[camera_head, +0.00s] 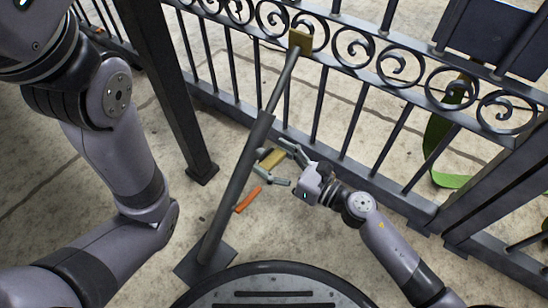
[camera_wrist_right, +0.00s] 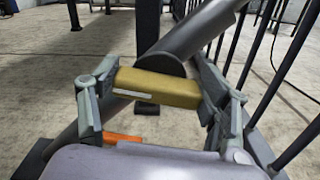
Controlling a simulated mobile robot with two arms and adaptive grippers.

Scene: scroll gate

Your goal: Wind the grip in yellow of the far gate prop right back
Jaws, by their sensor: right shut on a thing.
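The gate prop (camera_head: 232,195) is a dark telescoping bar. It slants from a square foot plate (camera_head: 200,264) on the ground up to a yellow-brown bracket (camera_head: 300,41) on the gate's scroll band. The yellow grip (camera_head: 271,158) sticks out at the bar's right side, about midway up; in the right wrist view it is a mustard block (camera_wrist_right: 160,88) beside the thick tube. My right gripper (camera_head: 279,165) is shut on this grip, one finger at each end; the fingers also show in the right wrist view (camera_wrist_right: 158,92). My left arm shows at left, its gripper out of view.
An orange bar (camera_head: 247,200) sits just below the yellow grip, close to the prop; it also shows in the right wrist view (camera_wrist_right: 122,138). The black scroll gate (camera_head: 340,110) stands behind, between dark posts.

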